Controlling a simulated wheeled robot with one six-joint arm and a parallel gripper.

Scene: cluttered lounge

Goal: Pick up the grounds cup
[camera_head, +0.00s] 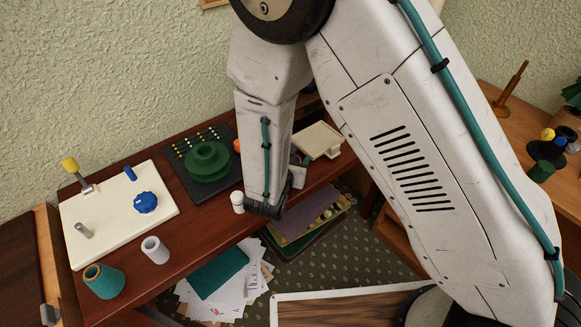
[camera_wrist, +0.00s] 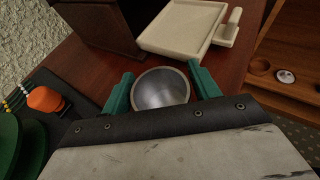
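In the wrist view a round cup (camera_wrist: 160,89) with a pale rim and a dark, metallic-looking inside sits between the two teal fingers of my gripper (camera_wrist: 160,80). I take it to be the grounds cup. The fingers stand apart, one close on each side of it. I cannot tell whether they press on it or leave a thin gap. The cup's lower part is hidden by my gripper body. In the head view my arm covers most of this spot, and the cup cannot be made out clearly there.
A cream scale-like tray (camera_head: 317,140) is just beyond the gripper. A green stepped round object (camera_head: 207,161) on a black mat (camera_head: 178,172), an orange knob (camera_wrist: 46,99) and a small white cylinder (camera_head: 237,201) stand nearby. A cream board (camera_head: 110,222) lies left.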

